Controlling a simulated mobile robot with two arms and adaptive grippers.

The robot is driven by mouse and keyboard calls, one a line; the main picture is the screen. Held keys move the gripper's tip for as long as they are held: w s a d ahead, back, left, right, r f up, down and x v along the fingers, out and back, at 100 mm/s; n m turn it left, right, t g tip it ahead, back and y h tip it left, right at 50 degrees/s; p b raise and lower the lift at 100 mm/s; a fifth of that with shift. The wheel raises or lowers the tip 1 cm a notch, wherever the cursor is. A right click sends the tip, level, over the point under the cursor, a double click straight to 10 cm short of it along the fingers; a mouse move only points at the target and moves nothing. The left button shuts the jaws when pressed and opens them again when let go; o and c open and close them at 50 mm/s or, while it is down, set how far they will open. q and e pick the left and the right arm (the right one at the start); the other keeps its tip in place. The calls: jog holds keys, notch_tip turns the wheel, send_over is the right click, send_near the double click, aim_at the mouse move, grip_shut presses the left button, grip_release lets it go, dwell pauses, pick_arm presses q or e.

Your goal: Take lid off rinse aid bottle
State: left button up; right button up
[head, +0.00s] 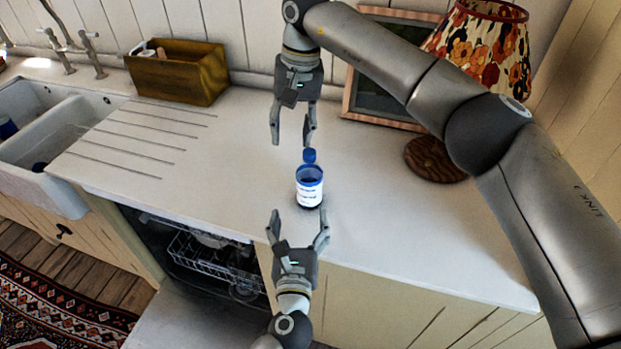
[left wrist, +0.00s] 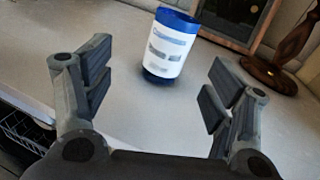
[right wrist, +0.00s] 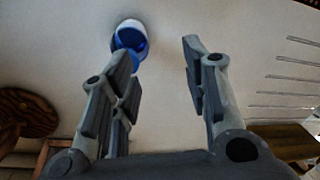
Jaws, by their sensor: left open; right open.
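The rinse aid bottle (head: 309,193), white-labelled with a blue rim, stands upright on the counter; its top looks open and dark. A small blue lid (head: 309,156) shows just beyond the rim; I cannot tell whether it touches the bottle. My left gripper (head: 298,219) is open and empty on the near side. The bottle (left wrist: 170,47) is ahead of its fingers in the left wrist view. My right gripper (head: 291,146) is open and empty on the far side. In the right wrist view the bottle (right wrist: 129,33) is beyond the left finger, which partly hides the blue part.
A lamp (head: 430,160) and framed board (head: 380,85) stand at the back right. A wooden box (head: 170,80) and the sink (head: 70,125) are left. An open dishwasher (head: 210,262) lies below the counter's front edge. The counter around the bottle (head: 400,220) is clear.

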aim_at(309, 191)
pick_arm(q)
jog(key=shift+w+d+r+m+h, duration=0.25)
jog(key=shift+d+m+h, duration=0.05)
jog(key=shift+d+m, duration=0.4)
pick_arm(e)
jog(key=shift+h, duration=0.8)
jog(key=d+r, duration=0.1)
jog(key=w+d+r, duration=0.1)
jog(key=d, duration=0.1)
jog(key=shift+d+r, duration=0.1)
jog(key=shift+d, duration=0.05)
pick_arm(q)
jog(key=shift+w, duration=0.25)
pick_arm(e)
jog(key=shift+d, duration=0.1)
pick_arm(q)
jog(key=w, duration=1)
jog(key=shift+d, duration=0.35)
